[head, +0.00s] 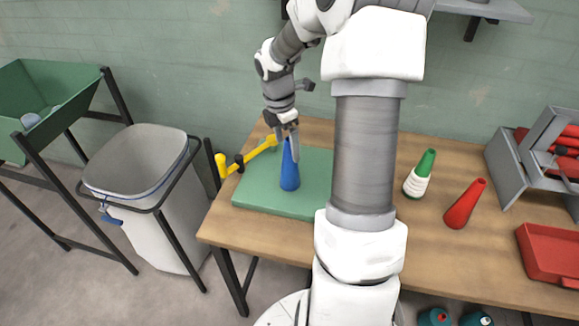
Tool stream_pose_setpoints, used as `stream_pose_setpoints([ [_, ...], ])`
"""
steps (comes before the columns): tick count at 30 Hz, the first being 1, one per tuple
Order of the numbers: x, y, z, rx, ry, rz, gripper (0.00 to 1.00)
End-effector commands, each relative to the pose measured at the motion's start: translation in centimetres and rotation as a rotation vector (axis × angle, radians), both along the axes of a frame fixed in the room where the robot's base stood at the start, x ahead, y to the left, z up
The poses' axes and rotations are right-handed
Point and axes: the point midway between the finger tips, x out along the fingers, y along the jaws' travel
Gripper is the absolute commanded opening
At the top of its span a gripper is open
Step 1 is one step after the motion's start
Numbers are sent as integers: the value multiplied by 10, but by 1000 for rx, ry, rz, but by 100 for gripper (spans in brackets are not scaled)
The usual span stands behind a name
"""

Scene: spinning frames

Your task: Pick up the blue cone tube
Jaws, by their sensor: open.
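The blue cone tube (289,177) stands upright on the green mat (262,199) on the left part of the table. My gripper (288,155) is above it and pointing down, open, with its fingers at the height of the cone's upper part. The cone's tip shows between the fingers. I cannot tell whether a finger touches the cone.
A yellow tool (246,157) lies by the mat's left edge. A green cone wound with white (417,175) and a red cone (464,204) stand to the right of my arm. A red tray (549,256) and grey rack (505,168) are far right. A white bin (140,205) stands left.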

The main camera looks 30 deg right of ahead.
Motion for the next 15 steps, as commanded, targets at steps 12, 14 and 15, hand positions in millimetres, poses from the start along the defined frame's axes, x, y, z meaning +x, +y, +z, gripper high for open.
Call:
stream_pose_setpoints([
  [12, 2, -6, -34, 2, 2, 0, 93],
  [14, 3, -8, -44, 2, 1, 0, 93],
  [15, 3, -10, -50, 2, 2, 1, 93],
])
